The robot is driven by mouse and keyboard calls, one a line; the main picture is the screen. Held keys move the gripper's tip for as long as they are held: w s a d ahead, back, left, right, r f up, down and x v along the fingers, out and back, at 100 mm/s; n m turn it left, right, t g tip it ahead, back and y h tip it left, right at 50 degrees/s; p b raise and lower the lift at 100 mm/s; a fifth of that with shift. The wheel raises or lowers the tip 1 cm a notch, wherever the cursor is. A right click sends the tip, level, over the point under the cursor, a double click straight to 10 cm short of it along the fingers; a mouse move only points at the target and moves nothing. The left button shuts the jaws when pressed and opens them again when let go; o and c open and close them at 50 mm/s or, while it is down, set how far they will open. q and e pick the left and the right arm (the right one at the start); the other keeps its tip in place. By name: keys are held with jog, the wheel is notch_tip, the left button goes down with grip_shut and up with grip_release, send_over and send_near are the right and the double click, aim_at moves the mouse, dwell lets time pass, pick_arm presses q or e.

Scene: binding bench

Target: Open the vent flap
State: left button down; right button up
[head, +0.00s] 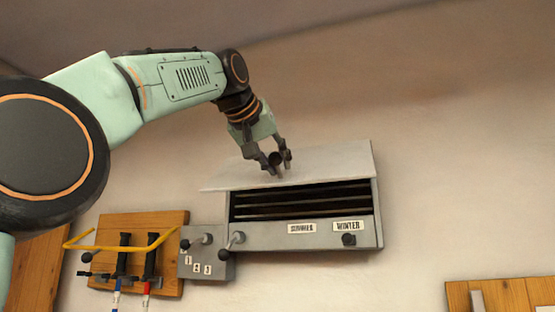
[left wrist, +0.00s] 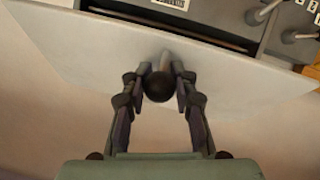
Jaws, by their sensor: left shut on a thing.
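The vent flap (head: 335,163) is a pale grey panel on the wall-mounted vent box (head: 290,235). It is swung up and juts out above the dark slats (head: 300,200). In the left wrist view the flap (left wrist: 75,55) spans the picture. My left gripper (head: 278,170) is shut on the flap's dark round knob (left wrist: 158,87), with one finger on each side of it. In the head view the fingers partly hide the knob. My right gripper is not in view.
The vent box carries SUMMER (head: 301,228) and WINTER (head: 348,225) labels and a small dark knob (head: 348,240). To its left are a grey numbered lever plate (head: 208,262) and a wooden board (head: 170,220) with a yellow bar (head: 110,247). Another wooden board (head: 515,295) is at lower right.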

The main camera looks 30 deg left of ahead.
pick_arm(q)
jog(key=shift+s+r, duration=0.15)
jog(key=shift+r, duration=0.1)
dwell(0.3)
jog(key=c, duration=1.4)
grip_release()
jog(key=o, duration=0.4)
jog(key=shift+s, duration=0.25)
jog(key=shift+c, duration=0.2)
jog(key=shift+w+f, duration=0.2)
jog(key=shift+w, duration=0.15)
